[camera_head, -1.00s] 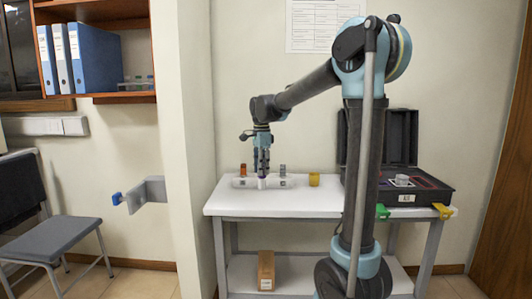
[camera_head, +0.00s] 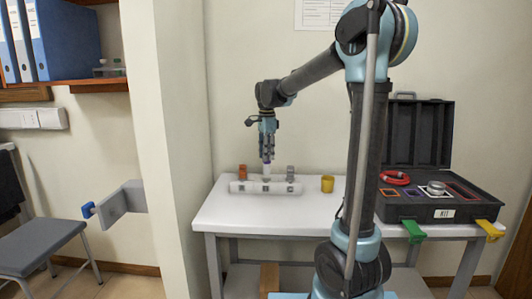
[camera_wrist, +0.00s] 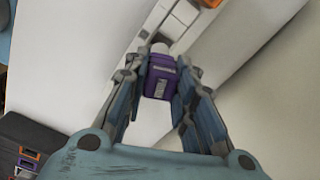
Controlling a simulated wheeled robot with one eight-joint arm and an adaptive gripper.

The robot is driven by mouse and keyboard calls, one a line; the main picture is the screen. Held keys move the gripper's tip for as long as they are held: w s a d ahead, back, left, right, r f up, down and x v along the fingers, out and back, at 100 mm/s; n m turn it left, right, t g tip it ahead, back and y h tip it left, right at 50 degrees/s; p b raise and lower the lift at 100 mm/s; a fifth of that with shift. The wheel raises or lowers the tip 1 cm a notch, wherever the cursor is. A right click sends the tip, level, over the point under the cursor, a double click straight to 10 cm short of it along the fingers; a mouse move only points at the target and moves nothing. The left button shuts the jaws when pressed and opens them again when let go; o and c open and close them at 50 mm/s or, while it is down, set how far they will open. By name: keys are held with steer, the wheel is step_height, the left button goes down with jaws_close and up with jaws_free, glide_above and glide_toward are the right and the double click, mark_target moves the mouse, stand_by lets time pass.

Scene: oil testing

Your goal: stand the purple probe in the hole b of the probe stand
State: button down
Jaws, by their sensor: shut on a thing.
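My gripper (camera_head: 267,157) is shut on the purple probe (camera_wrist: 160,79). In the wrist view the purple block sits between both fingers, with a pale round part beyond it. In the head view the probe's pale lower part (camera_head: 266,173) points down, upright, at the middle of the white probe stand (camera_head: 240,188). I cannot tell whether its tip is in a hole or just above or behind the stand. The stand lies on the white table, and part of it shows in the wrist view (camera_wrist: 184,12). The hole letters are not readable.
An orange probe (camera_head: 242,171) stands at the stand's left end and a grey one (camera_head: 290,173) at its right. A yellow cup (camera_head: 327,184) stands to the right. An open black case (camera_head: 470,205) fills the table's right end. The table front (camera_head: 260,213) is clear.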

mark_target(266, 167)
steer(key=shift+w+d+f, duration=0.1)
steer(key=shift+w+f, duration=0.1)
steer(key=shift+f, duration=0.1)
steer(key=shift+s+f, duration=0.1)
steer(key=shift+f, duration=2.45)
steer(key=shift+f, duration=0.5)
steer(key=c, duration=1.6)
jaws_free()
steer(key=shift+r, duration=0.1)
steer(key=shift+s+r, duration=0.1)
steer(key=shift+r, duration=5.25)
